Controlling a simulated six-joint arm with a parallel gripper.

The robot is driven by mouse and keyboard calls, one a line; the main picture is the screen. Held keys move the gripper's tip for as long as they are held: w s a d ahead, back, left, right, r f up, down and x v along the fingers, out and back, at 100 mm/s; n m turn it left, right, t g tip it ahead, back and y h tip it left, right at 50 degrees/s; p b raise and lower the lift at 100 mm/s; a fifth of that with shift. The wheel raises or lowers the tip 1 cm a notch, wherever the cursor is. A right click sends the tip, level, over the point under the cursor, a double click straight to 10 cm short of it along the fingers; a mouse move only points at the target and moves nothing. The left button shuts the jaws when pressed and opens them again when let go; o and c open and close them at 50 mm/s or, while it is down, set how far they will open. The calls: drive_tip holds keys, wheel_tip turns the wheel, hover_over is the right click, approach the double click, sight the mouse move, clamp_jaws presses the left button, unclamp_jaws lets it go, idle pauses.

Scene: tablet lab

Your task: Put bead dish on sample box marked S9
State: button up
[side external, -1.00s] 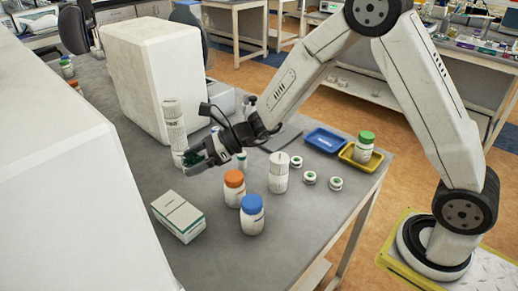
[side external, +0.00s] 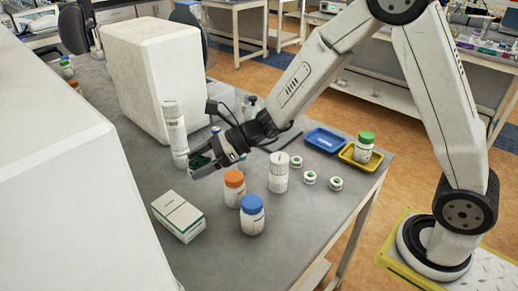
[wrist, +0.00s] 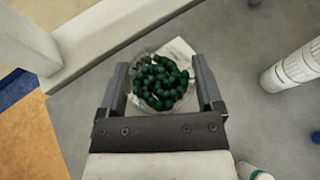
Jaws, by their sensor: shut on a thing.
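The bead dish (wrist: 160,82) is a clear round dish full of dark green beads, held between the two fingers in the wrist view. In the side view its green beads (side external: 199,161) show at my gripper's end. My gripper (side external: 203,167) is shut on the dish, held above the table. The sample box (side external: 180,216) is white with a green line along its side and lies on the table, below and left of my gripper in the side view. Its marking is too small to read. In the wrist view a pale box-like surface (wrist: 181,47) shows partly behind the dish.
Orange-lidded (side external: 235,188) and blue-lidded (side external: 252,214) jars stand right of the box. A ribbed white column (side external: 174,130) stands behind my gripper. A white cylinder (side external: 278,172), small round pots, a blue tray (side external: 325,140) and a yellow tray (side external: 347,153) are further right.

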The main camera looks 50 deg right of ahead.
drive_tip(key=s+a+r+n+g, duration=0.1)
drive_tip(key=s+r, duration=0.2)
drive_tip(key=s, duration=0.7)
drive_tip(key=shift+a+r+y, duration=0.3)
drive_tip(key=shift+r, duration=0.05)
drive_tip(key=shift+w, duration=0.15)
hover_over(176, 209)
drive_tip(key=s, duration=0.1)
drive_tip(key=f, duration=0.8)
drive_tip(key=shift+s+d+f, duration=0.15)
drive_tip(key=shift+s+d, duration=0.05)
drive_tip(key=shift+d, duration=0.1)
drive_tip(key=shift+w+a+f, duration=0.2)
drive_tip(key=shift+w+f, duration=0.25)
drive_tip(key=shift+f, duration=0.1)
drive_tip(key=shift+w+a+f, duration=0.1)
drive_tip(key=shift+w+f, duration=0.1)
drive_tip(key=shift+f, duration=1.6)
